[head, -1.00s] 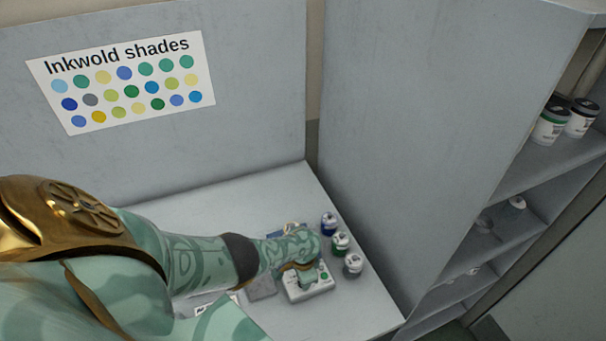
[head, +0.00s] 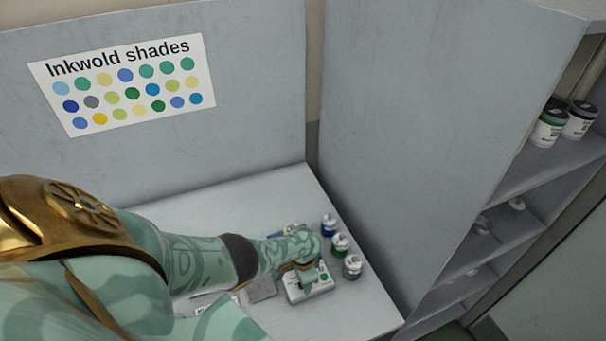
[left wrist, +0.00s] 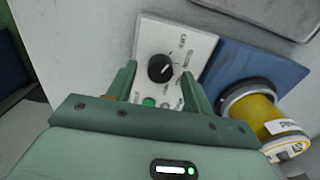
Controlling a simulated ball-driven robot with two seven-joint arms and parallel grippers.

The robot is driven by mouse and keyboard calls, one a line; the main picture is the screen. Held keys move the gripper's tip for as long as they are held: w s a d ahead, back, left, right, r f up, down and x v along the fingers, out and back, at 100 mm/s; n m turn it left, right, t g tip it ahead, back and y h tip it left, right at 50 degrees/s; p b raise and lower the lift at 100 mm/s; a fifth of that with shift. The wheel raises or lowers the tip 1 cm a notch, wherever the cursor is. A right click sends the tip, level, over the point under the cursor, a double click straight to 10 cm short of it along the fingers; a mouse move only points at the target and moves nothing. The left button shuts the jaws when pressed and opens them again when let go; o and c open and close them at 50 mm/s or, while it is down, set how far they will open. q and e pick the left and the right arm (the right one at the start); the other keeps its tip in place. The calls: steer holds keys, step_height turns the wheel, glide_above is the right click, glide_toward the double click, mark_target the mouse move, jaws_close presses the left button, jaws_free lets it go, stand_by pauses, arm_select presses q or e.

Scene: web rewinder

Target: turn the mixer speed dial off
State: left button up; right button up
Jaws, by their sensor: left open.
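The mixer's white control box (head: 320,291) sits on the bench, partly hidden under my left arm in the head view. In the left wrist view its white panel (left wrist: 193,37) carries a round black speed dial (left wrist: 161,68) with a light pointer line and small printed marks around it. A green button (left wrist: 149,102) is below the dial. My left gripper (left wrist: 158,82) is open, with its two green fingers on either side of the lower panel and the dial between and just beyond the tips. I cannot tell whether they touch it. My right gripper is not in view.
Blue (head: 328,224), green (head: 340,244) and grey (head: 352,266) ink jars stand right of the box. A tall cabinet side (head: 420,130) bounds the bench.

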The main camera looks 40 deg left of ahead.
arm_select(q)
step_height(320, 180, up, 16)
steer(key=p, duration=1)
steer(key=shift+f, duration=0.25)
